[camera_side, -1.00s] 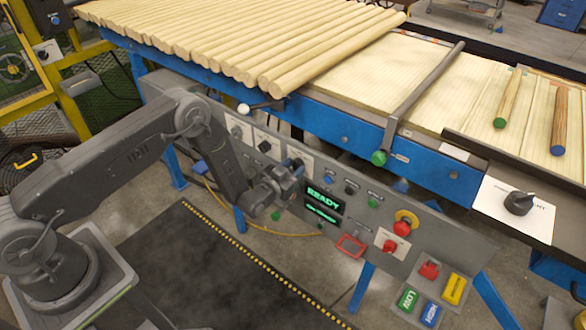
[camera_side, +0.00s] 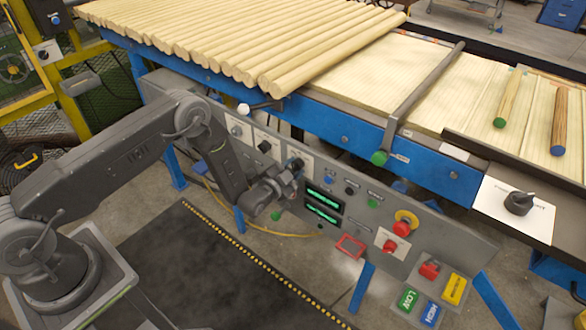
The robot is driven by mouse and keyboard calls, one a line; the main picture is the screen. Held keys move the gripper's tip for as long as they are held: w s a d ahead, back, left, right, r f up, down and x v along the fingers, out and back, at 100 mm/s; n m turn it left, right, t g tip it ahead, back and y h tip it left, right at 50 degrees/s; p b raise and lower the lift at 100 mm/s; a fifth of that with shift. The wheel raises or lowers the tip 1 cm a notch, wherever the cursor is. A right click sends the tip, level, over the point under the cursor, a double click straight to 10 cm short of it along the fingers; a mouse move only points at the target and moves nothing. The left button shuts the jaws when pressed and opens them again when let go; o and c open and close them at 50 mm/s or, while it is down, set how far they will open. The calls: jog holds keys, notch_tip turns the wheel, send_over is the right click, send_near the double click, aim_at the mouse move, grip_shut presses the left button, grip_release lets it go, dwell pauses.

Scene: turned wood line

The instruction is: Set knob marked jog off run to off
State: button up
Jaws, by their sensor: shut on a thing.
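The control panel (camera_side: 335,225) carries a row of black selector knobs on white plates. The knob at the right end of that row (camera_side: 297,163) shows just above my gripper (camera_side: 290,178). My gripper is at this knob's plate and is shut on the knob. The fingertips and the wrist hide part of the plate. The jog, off and run marks are too small to read, so I cannot tell where the knob points.
Two other plate knobs (camera_side: 265,147) (camera_side: 237,131) sit to the left. A green-lit display (camera_side: 322,205), a red emergency button (camera_side: 402,227) and coloured LOW and HIGH buttons (camera_side: 408,299) are to the right. Wooden rods (camera_side: 270,50) lie on the conveyor above.

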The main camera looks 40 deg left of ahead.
dwell(0.3)
jog(key=o, duration=0.9)
jog(key=shift+s, duration=0.1)
jog(key=s, duration=1.3)
jog(key=shift+s, duration=0.35)
